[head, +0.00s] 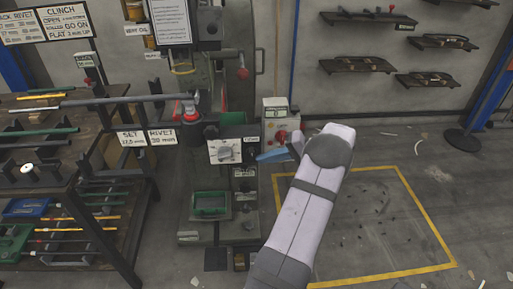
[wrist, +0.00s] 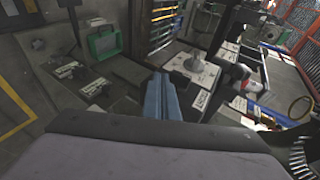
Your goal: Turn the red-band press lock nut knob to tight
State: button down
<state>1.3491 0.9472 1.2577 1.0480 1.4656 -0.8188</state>
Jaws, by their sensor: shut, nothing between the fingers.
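The press stands at the centre of the head view, with a red band (head: 187,112) around a part above its front panel. A grey knob (head: 226,153) with a pointed lever sits on the white panel (head: 214,158). The knob also shows in the wrist view (wrist: 196,64), above and to the right of my fingers. I cannot read its dial marks or tell its setting. My gripper (head: 260,157) has blue fingers and is shut and empty. It is to the right of the knob, apart from it. The fingers show in the wrist view too (wrist: 158,88).
A control box (head: 281,127) with red knobs stands right of the panel, close to my gripper. A green-framed tray (head: 209,204) sits lower on the press. A rack table (head: 83,158) with rods fills the left. The yellow-lined floor (head: 385,225) at right is open.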

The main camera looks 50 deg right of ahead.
jog(key=shift+f, duration=0.1)
dwell(0.7)
jog(key=s+d+r, duration=0.1)
jog(key=s+d, duration=0.6)
jog(key=s, duration=0.4)
jog(key=shift+s+d+r+b, duration=0.15)
jog(key=shift+s+d+b, duration=0.1)
jog(key=shift+b, duration=0.15)
jog(key=w+a+r+n+g+p, duration=0.1)
jog(key=w+a+r+p, duration=0.2)
jog(key=r+p, duration=0.35)
jog(key=w+a+r+p, duration=0.2)
jog(key=r+p, duration=0.2)
jog(key=r, duration=0.6)
jog(key=w+a+r+n+g+p, duration=0.1)
jog(key=w+a+r+p, duration=0.3)
jog(key=r, duration=0.5)
jog(key=s+d+f+g+h, duration=0.1)
jog(key=s+d+f+h, duration=0.1)
jog(key=f, duration=0.5)
jog(key=s+d+f+n+g+h, duration=0.1)
jog(key=s+d+f+h, duration=0.1)
jog(key=f, duration=0.6)
jog(key=shift+s+f+h+p, duration=0.25)
jog(key=shift+s+h+p, duration=0.2)
jog(key=shift+s, duration=0.3)
